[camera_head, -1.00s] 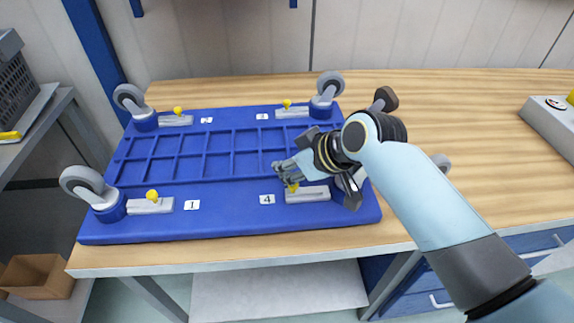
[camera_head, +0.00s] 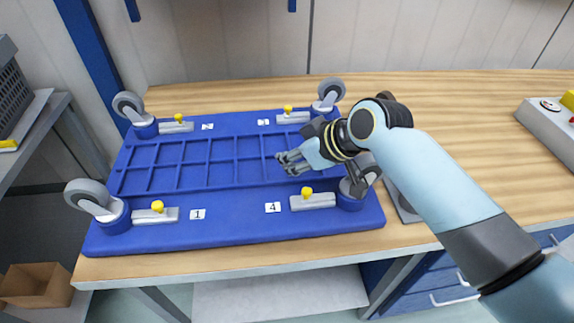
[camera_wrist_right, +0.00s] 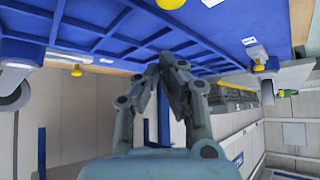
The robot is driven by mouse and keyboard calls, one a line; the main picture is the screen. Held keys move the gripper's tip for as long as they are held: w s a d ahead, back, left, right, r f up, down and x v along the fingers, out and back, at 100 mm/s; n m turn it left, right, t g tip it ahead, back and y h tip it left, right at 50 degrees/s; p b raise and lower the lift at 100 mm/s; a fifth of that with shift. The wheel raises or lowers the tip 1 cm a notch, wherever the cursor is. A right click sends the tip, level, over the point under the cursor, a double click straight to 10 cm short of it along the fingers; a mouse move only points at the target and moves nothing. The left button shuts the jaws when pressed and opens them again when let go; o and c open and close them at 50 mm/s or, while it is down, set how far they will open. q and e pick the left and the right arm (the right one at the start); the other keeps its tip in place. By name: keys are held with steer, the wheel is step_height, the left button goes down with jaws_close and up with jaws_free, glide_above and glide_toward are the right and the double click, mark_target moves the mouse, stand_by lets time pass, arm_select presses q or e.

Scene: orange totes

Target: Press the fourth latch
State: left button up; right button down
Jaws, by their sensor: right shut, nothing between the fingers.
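The fourth latch (camera_head: 318,202) is a grey plate with a yellow knob (camera_head: 306,191), right of the white label 4 (camera_head: 272,207) on the near edge of the blue dolly (camera_head: 240,228). My left gripper is out of view.
Latch 1 (camera_head: 168,214), latch 2 (camera_head: 186,127) and latch 3 (camera_head: 298,117) sit near the other corners, each by a grey caster. The near right caster (camera_head: 366,170) is partly hidden by my right arm. A grey box (camera_head: 546,120) stands at the right on the wooden table (camera_head: 450,110).

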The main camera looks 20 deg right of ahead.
steer(key=v, duration=0.8)
steer(key=shift+s+d+b, duration=0.2)
steer(key=shift+s+b, duration=0.15)
steer(key=shift+f, duration=0.1)
